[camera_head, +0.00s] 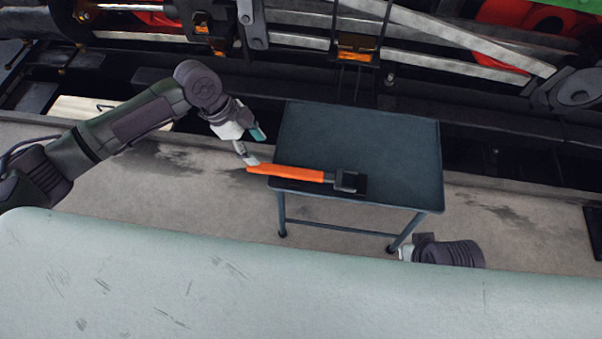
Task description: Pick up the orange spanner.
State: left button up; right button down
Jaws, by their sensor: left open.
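The orange spanner (290,173) lies on the dark blue-grey table (390,150), along its front left edge. Its dark head (350,182) points right, and its orange handle sticks out past the table's left edge. My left gripper (254,147) is open at the handle's left end, with one finger above it and the lower fingertip at or just over the handle tip. I cannot tell whether they touch. My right gripper (405,254) shows only in small part near the table's front right leg; its fingers are hidden.
A large pale scuffed surface (150,270) fills the foreground and hides part of my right arm. Behind the table runs the tram's machinery, with metal rods (450,40) and red parts. The rest of the tabletop is bare. Stained concrete floor (180,190) lies around the table.

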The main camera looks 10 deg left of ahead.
aim_at(274, 168)
pick_arm(q)
jog(key=x, duration=0.3)
jog(key=shift+d+f+b, duration=0.1)
jog(key=shift+f+b, duration=0.15)
jog(key=shift+b, duration=0.05)
jog(key=shift+s+d+f, duration=0.1)
jog(key=shift+d+f, duration=0.05)
jog(key=shift+f, duration=0.15)
jog(key=b+x, duration=0.1)
jog(key=x, duration=0.3)
jog(key=shift+s+d+f, duration=0.1)
jog(key=shift+d, duration=0.05)
grip_shut()
pick_arm(e)
jog(key=shift+s+v, duration=0.25)
jog(key=shift+v, duration=0.8)
jog(key=shift+d, duration=0.1)
